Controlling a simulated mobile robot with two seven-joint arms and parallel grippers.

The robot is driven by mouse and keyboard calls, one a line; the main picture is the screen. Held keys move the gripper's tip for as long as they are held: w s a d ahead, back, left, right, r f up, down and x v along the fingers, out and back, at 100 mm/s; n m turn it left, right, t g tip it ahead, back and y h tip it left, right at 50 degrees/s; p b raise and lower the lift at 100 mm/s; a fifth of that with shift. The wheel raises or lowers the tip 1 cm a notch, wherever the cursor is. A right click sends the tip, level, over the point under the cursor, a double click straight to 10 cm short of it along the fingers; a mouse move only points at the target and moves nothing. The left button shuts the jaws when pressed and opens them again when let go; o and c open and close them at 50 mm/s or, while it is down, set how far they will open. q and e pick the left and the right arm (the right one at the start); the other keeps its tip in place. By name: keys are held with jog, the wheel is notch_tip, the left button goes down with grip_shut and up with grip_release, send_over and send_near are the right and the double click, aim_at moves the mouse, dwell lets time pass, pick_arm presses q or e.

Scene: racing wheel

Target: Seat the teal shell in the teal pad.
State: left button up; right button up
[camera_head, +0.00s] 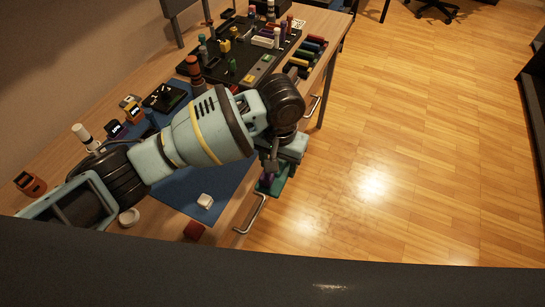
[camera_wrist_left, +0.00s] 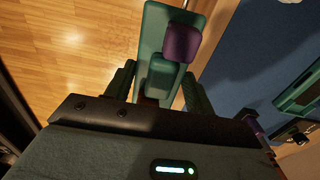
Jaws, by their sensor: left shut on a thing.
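My left gripper (camera_head: 273,166) hangs over the table's front edge, with its fingers pointing down. It is shut on a flat teal piece (camera_head: 282,181) with a purple block on it, which I take for the teal shell. In the left wrist view the teal piece (camera_wrist_left: 153,30) stands out between the two dark fingers (camera_wrist_left: 158,88), with the purple block (camera_wrist_left: 182,42) near its middle. Another teal part (camera_wrist_left: 300,92) shows at the right edge of that view; I cannot tell if it is the teal pad. My right gripper is not in view.
A blue mat (camera_head: 180,192) lies on the wooden table under my left arm. A dark board (camera_head: 222,80) with several coloured pegs stands farther back. Drawer handles (camera_head: 251,215) jut from the front.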

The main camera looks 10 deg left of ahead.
pick_arm(q)
jog(key=shift+a, duration=0.1)
